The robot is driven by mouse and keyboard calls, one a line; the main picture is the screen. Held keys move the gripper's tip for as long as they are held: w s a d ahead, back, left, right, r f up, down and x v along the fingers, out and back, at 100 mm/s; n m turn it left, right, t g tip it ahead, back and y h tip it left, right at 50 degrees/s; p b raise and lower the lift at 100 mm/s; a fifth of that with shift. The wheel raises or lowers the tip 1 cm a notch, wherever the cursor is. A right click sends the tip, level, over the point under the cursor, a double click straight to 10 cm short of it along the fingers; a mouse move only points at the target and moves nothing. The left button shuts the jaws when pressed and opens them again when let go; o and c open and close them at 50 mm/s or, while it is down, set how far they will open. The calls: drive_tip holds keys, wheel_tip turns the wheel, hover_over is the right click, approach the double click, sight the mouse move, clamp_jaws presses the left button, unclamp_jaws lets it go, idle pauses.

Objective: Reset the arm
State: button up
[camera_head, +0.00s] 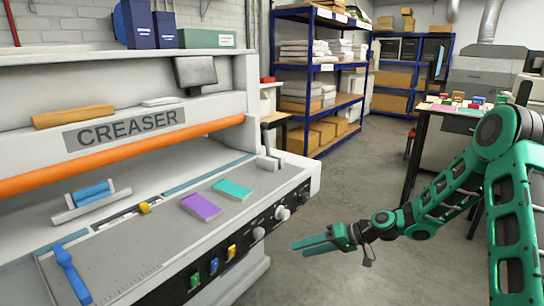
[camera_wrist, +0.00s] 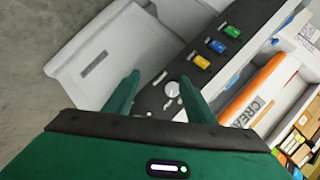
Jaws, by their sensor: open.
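My gripper (camera_head: 309,246) is at the end of my green arm, stretched out to the left in the head view. It is in front of the creaser machine's (camera_head: 125,129) front panel, over the floor side, and looks empty. In the wrist view my gripper (camera_wrist: 160,90) shows two green fingers spread apart with nothing held between them. Beyond the fingers are a white knob (camera_wrist: 172,89) and the dark control panel. I cannot tell whether a fingertip touches the panel.
The creaser bed holds a purple pad (camera_head: 200,206) and a teal pad (camera_head: 232,190). Blue, green and yellow switches and white knobs (camera_head: 282,214) stick out of its front. A table (camera_head: 424,113) with small coloured items stands at right. Grey floor (camera_head: 340,190) lies clear between.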

drive_tip(key=s+d+r+m+g+h, duration=0.1)
drive_tip(key=s+d+r+h, duration=0.35)
drive_tip(key=s+d, duration=0.45)
drive_tip(key=s+d+r+m+g+h, duration=0.15)
drive_tip(key=s+d+r+h, duration=0.3)
drive_tip(key=s+d, duration=0.55)
drive_tip(key=s+d+r+m, duration=0.2)
drive_tip(key=s+d, duration=0.1)
drive_tip(key=s, duration=0.3)
drive_tip(key=s+d+r+m+h, duration=0.1)
drive_tip(key=s+d+r+m, duration=0.1)
drive_tip(key=s, duration=0.5)
drive_tip(key=s+d+r+m+h, duration=0.1)
drive_tip(key=s+d+r+m, duration=0.1)
drive_tip(key=s+d, duration=0.3)
drive_tip(key=shift+s+r+m, duration=0.4)
drive_tip(key=shift+s+m, duration=0.05)
drive_tip(key=shift+s, duration=0.7)
